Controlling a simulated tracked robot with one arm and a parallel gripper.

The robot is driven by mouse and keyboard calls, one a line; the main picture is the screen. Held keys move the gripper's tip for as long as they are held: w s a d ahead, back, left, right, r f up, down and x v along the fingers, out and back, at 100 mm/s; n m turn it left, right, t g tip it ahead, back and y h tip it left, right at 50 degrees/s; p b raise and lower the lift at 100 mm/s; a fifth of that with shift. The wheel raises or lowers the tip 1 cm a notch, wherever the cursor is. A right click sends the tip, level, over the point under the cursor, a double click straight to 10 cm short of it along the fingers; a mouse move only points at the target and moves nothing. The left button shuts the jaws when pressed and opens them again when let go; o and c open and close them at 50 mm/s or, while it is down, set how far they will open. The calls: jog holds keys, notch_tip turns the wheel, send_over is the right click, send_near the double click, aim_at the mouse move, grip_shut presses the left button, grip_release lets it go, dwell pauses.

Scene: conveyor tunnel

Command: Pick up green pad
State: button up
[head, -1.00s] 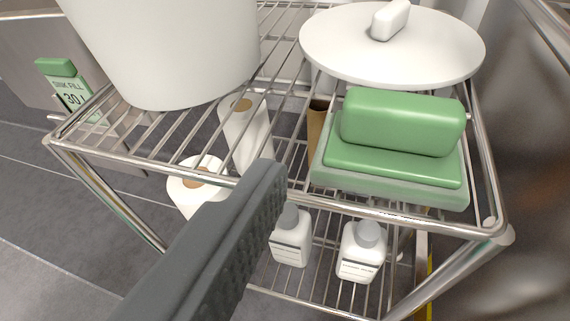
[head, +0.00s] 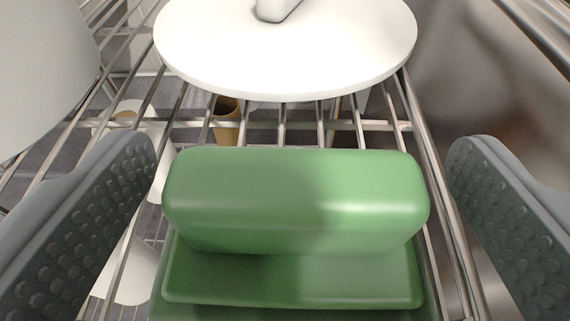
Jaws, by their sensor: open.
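The green pad (head: 295,198) is a rounded block lying on top of a flatter green piece (head: 290,282) on the wire shelf. My gripper (head: 310,190) is open, with one dark, studded finger on each side of the pad. Gaps show between the fingers and the pad on both sides, so nothing is gripped. The lower edge of the flat green piece runs out of the bottom of the view.
A white round lid (head: 285,45) with a knob lies just behind the pad. A large white pot (head: 40,75) stands at the left. A metal wall (head: 500,110) is close on the right. Rolls (head: 226,120) show below the wire shelf (head: 398,125).

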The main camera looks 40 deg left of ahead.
jog(key=shift+b+x, duration=0.35)
jog(key=shift+x, duration=1.1)
jog(key=c, duration=1.1)
jog(key=shift+r+p, duration=0.4)
jog(key=shift+r, duration=0.25)
jog(key=r, duration=0.1)
jog(key=r+p, duration=0.1)
jog(key=shift+s+r, duration=0.2)
jog(key=shift+r, duration=0.1)
jog(key=s+p, duration=0.1)
jog(key=s, duration=0.9)
jog(key=s+r+p, duration=0.1)
jog(key=s, duration=0.4)
jog(key=shift+s+d+p, duration=0.3)
jog(key=shift+d, duration=0.05)
